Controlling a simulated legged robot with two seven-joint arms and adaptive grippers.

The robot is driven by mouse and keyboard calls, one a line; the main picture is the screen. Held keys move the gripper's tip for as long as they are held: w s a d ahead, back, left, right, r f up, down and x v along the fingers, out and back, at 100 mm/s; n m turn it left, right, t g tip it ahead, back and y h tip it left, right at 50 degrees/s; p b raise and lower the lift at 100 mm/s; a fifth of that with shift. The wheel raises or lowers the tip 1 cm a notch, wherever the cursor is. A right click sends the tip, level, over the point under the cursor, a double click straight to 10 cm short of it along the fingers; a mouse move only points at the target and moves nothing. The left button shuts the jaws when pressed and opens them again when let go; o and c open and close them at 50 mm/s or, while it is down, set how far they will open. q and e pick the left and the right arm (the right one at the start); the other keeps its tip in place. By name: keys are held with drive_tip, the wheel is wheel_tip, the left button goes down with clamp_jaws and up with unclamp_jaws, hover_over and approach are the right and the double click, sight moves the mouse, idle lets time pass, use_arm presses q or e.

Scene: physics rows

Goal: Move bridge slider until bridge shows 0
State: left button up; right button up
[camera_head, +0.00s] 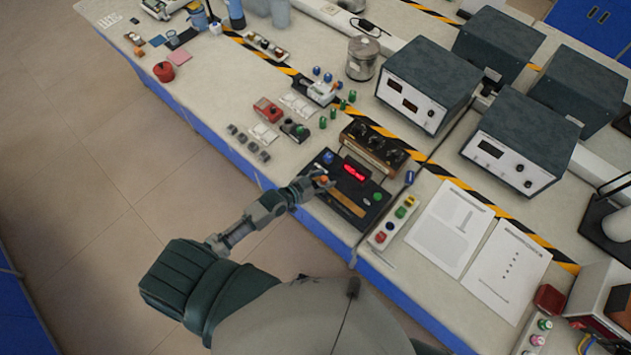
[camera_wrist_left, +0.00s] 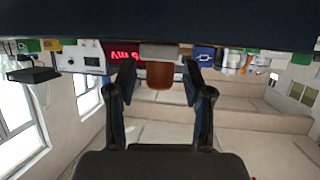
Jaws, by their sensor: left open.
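The bridge box (camera_head: 343,190) is a dark box at the bench's front edge, with a lit red display (camera_head: 355,172) too small to read. An orange slider knob (camera_head: 323,179) is at its left end, by a tan strip (camera_head: 350,204). My left gripper (camera_head: 312,184) is at this knob, coming in from the left. In the left wrist view, the left gripper's two fingers (camera_wrist_left: 159,88) are open, one on each side of the orange-brown knob (camera_wrist_left: 160,74), with gaps visible. The red display (camera_wrist_left: 124,52) shows partly there, inverted and unreadable.
A strip of coloured buttons (camera_head: 393,222) stands right of the box, with paper sheets (camera_head: 450,228) beyond. A brown knob box (camera_head: 374,147) sits behind. Small parts, including a red box (camera_head: 267,110), lie to the left. Grey instruments (camera_head: 428,84) stand farther back.

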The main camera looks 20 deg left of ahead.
use_arm(q)
drive_tip(key=v, duration=1.1)
drive_tip(key=shift+s+a, duration=0.15)
drive_tip(key=shift+a, duration=0.05)
